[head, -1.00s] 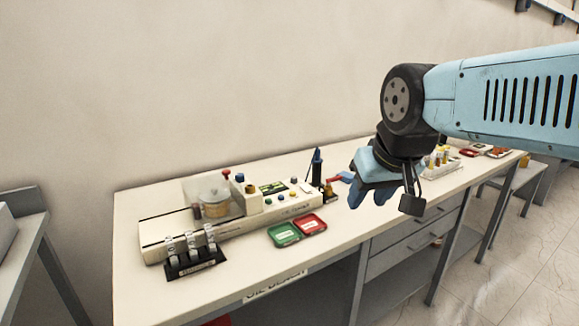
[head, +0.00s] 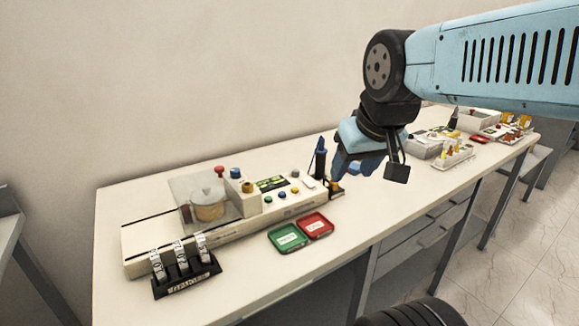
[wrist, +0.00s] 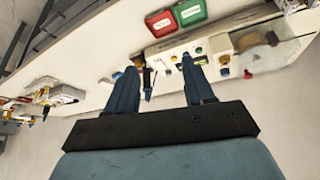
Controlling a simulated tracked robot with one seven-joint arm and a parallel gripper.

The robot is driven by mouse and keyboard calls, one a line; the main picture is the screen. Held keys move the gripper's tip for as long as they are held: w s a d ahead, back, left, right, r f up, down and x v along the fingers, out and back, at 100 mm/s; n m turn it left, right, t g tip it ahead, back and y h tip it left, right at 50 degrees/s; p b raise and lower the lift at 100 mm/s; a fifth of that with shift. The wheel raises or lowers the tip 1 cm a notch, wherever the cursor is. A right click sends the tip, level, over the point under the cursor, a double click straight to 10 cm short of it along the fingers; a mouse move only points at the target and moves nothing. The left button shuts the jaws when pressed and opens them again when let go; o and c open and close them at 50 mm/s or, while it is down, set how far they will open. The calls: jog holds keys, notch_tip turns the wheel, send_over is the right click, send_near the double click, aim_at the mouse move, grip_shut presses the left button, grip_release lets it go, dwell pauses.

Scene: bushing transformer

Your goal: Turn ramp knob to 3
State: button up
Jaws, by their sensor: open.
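A long off-white bench device (head: 262,219) stands on the table, with a clear cover over a pot at its left. My gripper (head: 356,168) is open and empty, in the air to the right of the panel. In the wrist view its two blue fingers (wrist: 160,68) point towards the device, with the panel (wrist: 185,52) beyond them.
Green (head: 288,237) and red (head: 316,225) trays lie in front of the device. A rack of labelled vials (head: 181,272) stands at front left. A dark blue upright tool (head: 320,158) stands by the device's right end, close to my gripper. More kits fill the table's far right.

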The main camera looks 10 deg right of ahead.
jog(key=w+r+n+g, duration=0.2)
jog(key=w+r+n, duration=0.1)
jog(key=w+n, duration=0.55)
jog(key=n+g, duration=0.4)
jog(key=n, duration=1.3)
send_over(296, 170)
notch_tip(296, 170, down, 9)
notch_tip(296, 170, down, 14)
jog(key=shift+r, duration=0.25)
jog(key=shift+w+r, duration=0.1)
grip_shut()
